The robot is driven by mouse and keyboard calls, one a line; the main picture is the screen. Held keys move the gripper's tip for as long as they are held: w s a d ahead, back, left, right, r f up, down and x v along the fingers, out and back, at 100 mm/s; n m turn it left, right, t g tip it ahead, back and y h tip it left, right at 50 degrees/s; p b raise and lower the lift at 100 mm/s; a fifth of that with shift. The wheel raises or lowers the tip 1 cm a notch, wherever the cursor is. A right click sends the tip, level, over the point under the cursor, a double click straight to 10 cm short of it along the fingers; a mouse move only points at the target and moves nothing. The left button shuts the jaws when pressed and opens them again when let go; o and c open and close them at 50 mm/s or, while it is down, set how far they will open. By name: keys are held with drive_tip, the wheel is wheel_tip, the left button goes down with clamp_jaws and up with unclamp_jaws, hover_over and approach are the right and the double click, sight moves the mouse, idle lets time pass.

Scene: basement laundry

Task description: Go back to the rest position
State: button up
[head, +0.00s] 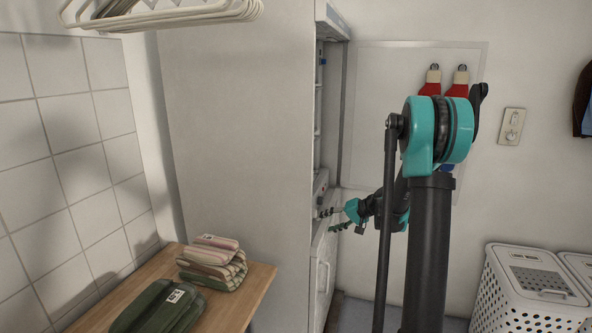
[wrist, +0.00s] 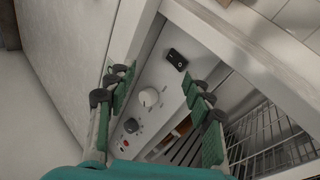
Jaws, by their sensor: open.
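My gripper (head: 338,219) is at the end of my raised arm, in front of the tall white cabinet-like unit (head: 240,150) in the head view. In the wrist view, my gripper (wrist: 160,105) is open, with its green padded fingers apart and nothing between them. Behind the fingers is a pale control panel with a white knob (wrist: 149,97), a dark knob (wrist: 131,125) and a black switch (wrist: 177,59). I cannot tell whether the fingertips touch the panel.
A wooden surface (head: 236,300) at the lower left holds folded striped cloths (head: 212,262) and dark green cloths (head: 150,310). White hangers (head: 160,15) hang above. White laundry baskets (head: 530,285) stand at the right. Wire racks (wrist: 270,140) show beside the panel.

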drive_tip(key=s+d+r+n+t+h, duration=0.1)
drive_tip(key=s+d+h, duration=0.3)
drive_tip(key=s, duration=0.7)
drive_tip(key=s+d+n+t+h, duration=0.15)
drive_tip(key=s+h, duration=0.35)
drive_tip(key=s, duration=0.7)
drive_tip(key=s+f+g, duration=0.3)
drive_tip(key=s+f, duration=0.4)
drive_tip(key=s, duration=0.5)
drive_tip(key=shift+s+d+m+g+h, duration=0.3)
drive_tip(key=shift+d+m+g, duration=0.05)
drive_tip(key=shift+d, duration=0.1)
drive_tip(key=shift+w, duration=0.1)
